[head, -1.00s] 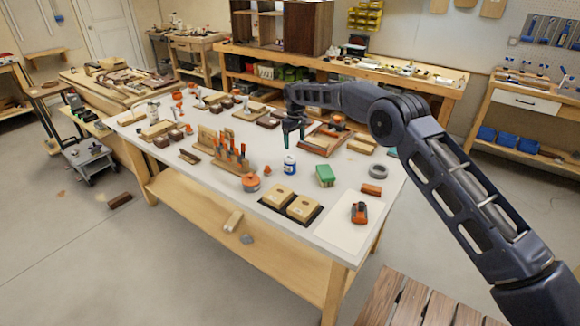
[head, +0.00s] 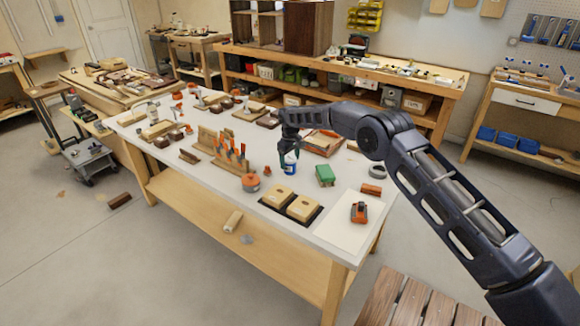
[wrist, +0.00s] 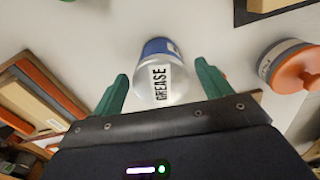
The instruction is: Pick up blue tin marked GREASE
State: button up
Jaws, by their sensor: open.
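The blue tin (head: 290,169) stands upright on the white workbench top, with a white label reading GREASE that shows in the wrist view (wrist: 158,76). My gripper (head: 289,158) points down over the tin and hides its upper part in the head view. In the wrist view my gripper (wrist: 165,90) is open, with one green finger on each side of the tin. A gap shows between each finger and the tin, so it is not clamped.
An orange-lidded round tin (head: 251,182) stands left of the blue tin, and a green box (head: 325,175) stands to its right. A rack of orange-handled tools (head: 233,160) is further left. Two wooden blocks on a dark tray (head: 290,206) lie in front.

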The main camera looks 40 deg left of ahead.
jog(key=shift+f, duration=1.35)
jog(key=c, duration=1.2)
